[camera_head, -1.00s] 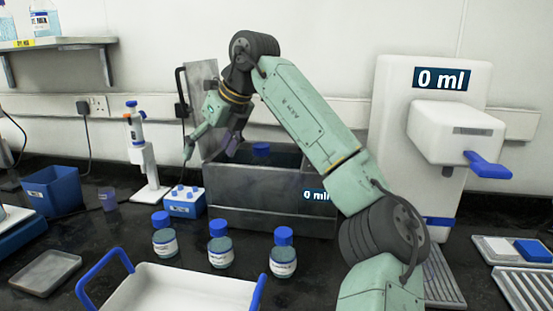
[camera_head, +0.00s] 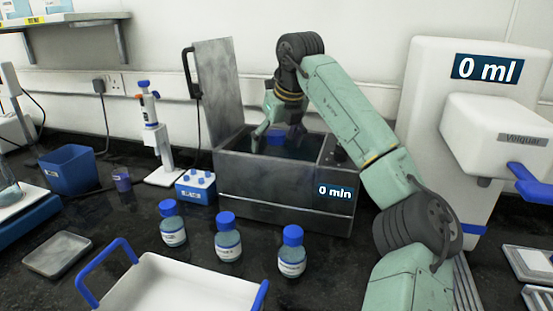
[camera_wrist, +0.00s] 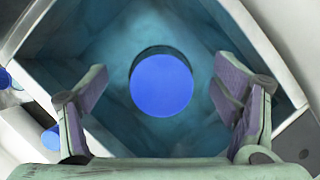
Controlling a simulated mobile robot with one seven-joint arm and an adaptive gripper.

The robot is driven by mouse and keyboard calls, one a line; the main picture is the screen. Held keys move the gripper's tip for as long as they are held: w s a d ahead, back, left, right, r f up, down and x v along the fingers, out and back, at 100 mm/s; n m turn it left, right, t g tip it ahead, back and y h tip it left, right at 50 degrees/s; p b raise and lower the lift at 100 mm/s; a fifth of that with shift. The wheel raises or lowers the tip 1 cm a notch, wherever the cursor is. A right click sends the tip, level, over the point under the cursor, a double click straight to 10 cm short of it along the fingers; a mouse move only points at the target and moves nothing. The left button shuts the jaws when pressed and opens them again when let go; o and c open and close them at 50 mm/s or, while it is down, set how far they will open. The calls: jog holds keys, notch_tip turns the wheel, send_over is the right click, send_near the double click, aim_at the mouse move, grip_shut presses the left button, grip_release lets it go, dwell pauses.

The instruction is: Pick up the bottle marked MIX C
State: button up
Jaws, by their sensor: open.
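A blue-capped bottle (camera_head: 277,137) stands in the water bath (camera_head: 250,190), whose lid is raised. Its round cap (camera_wrist: 161,86) is near the middle of the wrist view, seen from above; its body and label are hidden. My gripper (camera_head: 276,130) points down over the bath, its open fingers (camera_wrist: 160,95) to either side of the cap with gaps on both sides. Three more blue-capped bottles stand on the counter: a left one (camera_head: 172,225), a middle one (camera_head: 228,240) and a right one (camera_head: 291,254). Their labels are too small to read; I cannot tell which bottle is MIX C.
The bath's walls and upright lid (camera_head: 217,85) stand close around my gripper. A white tray with blue handles (camera_head: 185,285) is at the front. A blue tube rack (camera_head: 196,187), a pipette stand (camera_head: 162,150) and a white dispenser (camera_head: 430,110) stand nearby.

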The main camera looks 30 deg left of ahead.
jog(key=x, duration=0.3)
jog(key=shift+w+a+p, duration=0.1)
jog(key=shift+p, duration=0.25)
jog(key=c, duration=1.6)
jog(key=shift+c, duration=1.2)
jog(key=shift+r, duration=0.1)
